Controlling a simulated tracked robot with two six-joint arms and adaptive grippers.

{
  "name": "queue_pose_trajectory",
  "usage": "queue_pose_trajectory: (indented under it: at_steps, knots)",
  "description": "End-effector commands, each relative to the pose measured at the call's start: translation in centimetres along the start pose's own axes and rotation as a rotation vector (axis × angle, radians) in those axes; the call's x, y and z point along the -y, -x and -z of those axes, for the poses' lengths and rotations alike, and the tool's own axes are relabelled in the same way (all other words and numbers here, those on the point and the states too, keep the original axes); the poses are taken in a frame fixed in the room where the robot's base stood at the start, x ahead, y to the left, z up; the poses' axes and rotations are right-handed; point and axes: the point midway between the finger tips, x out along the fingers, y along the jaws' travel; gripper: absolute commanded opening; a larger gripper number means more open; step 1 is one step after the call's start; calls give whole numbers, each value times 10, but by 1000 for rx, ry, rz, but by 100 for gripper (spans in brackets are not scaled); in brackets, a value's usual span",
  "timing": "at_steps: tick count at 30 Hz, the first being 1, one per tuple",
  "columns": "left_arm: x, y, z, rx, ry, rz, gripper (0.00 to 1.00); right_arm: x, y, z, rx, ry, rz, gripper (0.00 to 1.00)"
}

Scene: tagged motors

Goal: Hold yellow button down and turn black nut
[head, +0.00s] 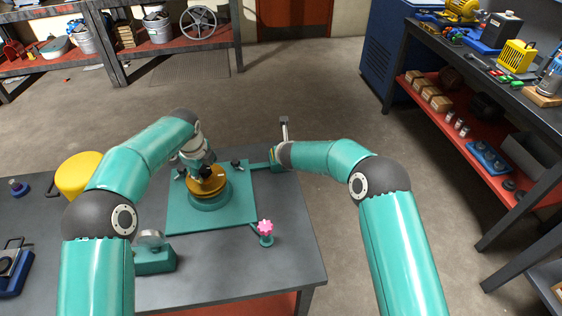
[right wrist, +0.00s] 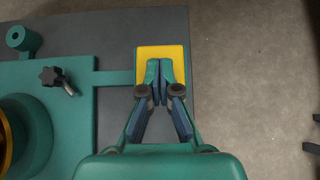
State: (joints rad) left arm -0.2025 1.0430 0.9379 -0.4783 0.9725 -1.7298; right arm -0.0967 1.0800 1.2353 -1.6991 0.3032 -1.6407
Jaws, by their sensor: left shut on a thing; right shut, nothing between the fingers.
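The yellow button (right wrist: 146,53) is a square pad at the end of a teal arm in the right wrist view. My right gripper (right wrist: 158,72) is shut and empty, its fingertips over the pad and seemingly against it. In the head view my right gripper (head: 274,157) hides most of the button. My left gripper (head: 206,174) is over the middle of the brass-coloured disc (head: 220,186) on the round teal base, shut on the black nut. The nut is mostly hidden by the fingers.
Black star knobs (head: 236,165) stand on the teal plate (head: 236,208) around the disc. A pink knob (head: 265,228) stands at the plate's front right corner. A yellow round object (head: 78,172) and a teal block (head: 154,260) are on the left. The table's right front is clear.

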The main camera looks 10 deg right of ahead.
Motion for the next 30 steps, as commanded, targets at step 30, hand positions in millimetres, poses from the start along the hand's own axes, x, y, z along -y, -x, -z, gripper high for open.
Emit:
queue_pose_trajectory:
  at_steps: [30]
  knots:
    - [-1,0,-4,-203,-767,125,28,0,-2,6,-10,0,1,0]
